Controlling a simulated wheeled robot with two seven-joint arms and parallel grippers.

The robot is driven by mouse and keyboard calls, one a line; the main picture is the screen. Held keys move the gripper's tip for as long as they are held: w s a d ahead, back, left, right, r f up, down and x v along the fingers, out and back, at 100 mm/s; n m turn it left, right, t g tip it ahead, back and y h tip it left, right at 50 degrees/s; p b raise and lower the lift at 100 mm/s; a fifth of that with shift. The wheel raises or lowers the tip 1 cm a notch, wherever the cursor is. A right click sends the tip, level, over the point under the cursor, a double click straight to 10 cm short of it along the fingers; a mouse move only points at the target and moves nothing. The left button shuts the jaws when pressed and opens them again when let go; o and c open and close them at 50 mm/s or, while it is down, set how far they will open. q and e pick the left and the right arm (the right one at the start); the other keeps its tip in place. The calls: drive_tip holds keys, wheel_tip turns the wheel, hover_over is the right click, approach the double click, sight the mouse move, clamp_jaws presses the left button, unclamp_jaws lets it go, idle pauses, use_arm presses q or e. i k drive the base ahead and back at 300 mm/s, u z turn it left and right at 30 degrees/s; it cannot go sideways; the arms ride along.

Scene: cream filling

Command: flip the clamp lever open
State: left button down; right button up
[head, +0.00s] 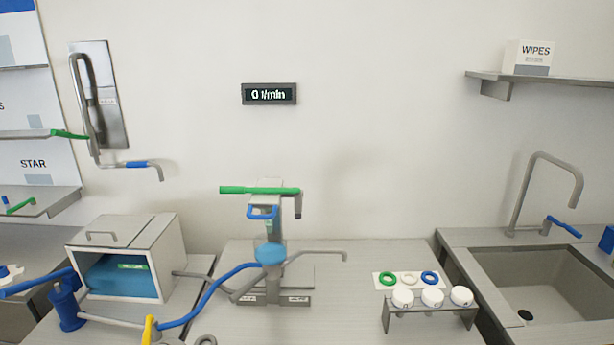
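A grey stand (274,285) is on the middle bench. A long green handle (255,190) lies level across its top. A small blue loop-shaped lever (262,212) is just below, and a round blue knob (269,253) is lower down. A blue hose or bar (212,292) runs from the knob area down left towards an upright yellow lever (148,330), cut by the bottom edge. I cannot tell which of these is the clamp lever, or whether it is open or shut. Neither of my grippers can be made out in this view.
An open-fronted box (170,245) with blue contents stands left, beside a blue cylinder (66,308). A rack (432,313) holds white round pieces at right, by a sink (475,265). A display (269,94) reads 0 l/min.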

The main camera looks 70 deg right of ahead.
sight(223, 190)
drive_tip(key=z, duration=2.15)
